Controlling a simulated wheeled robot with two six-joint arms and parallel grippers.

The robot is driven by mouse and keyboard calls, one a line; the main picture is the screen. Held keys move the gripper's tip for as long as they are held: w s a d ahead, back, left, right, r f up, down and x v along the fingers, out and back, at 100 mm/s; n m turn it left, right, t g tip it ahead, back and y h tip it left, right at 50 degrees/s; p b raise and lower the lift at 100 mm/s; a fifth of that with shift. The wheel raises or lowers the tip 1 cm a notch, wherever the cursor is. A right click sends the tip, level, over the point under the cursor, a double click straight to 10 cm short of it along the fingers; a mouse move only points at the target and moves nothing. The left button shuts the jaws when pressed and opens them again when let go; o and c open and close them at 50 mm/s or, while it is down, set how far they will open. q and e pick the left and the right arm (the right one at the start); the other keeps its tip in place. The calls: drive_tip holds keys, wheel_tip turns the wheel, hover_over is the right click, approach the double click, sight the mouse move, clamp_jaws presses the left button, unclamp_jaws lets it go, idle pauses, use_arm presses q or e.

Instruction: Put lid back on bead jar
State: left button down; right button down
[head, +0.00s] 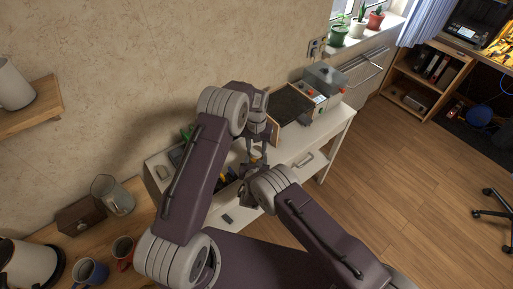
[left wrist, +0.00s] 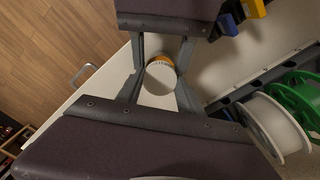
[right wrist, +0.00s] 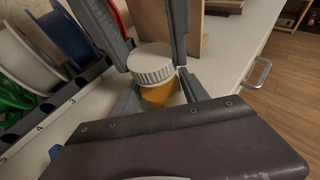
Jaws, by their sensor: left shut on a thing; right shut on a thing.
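The white ridged lid (right wrist: 151,64) sits directly over the orange bead jar (right wrist: 158,94) in the right wrist view. They look touching or nearly so; I cannot tell whether the lid is seated. In the left wrist view the lid (left wrist: 160,78) shows from above, with an orange strip of jar (left wrist: 161,59) past its edge. My left gripper (head: 257,143) is shut on the lid from above. My right gripper (right wrist: 158,84) is shut on the jar's body. In the head view the jar (head: 257,155) is small and partly hidden between my arms.
White and green spools (left wrist: 275,122) stand on a dark rack beside the grippers. A white cabinet top (head: 305,145) lies beneath, with a device (head: 325,85) at its far end. Mugs (head: 90,270) and a clear glass (head: 112,195) stand at lower left.

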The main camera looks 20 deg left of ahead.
use_arm(q)
drive_tip(key=m, duration=0.6)
drive_tip(key=shift+m, duration=0.3)
drive_tip(key=m, duration=1)
drive_tip(key=c, duration=0.7)
unclamp_jaws()
wheel_tip(320, 180, up, 12)
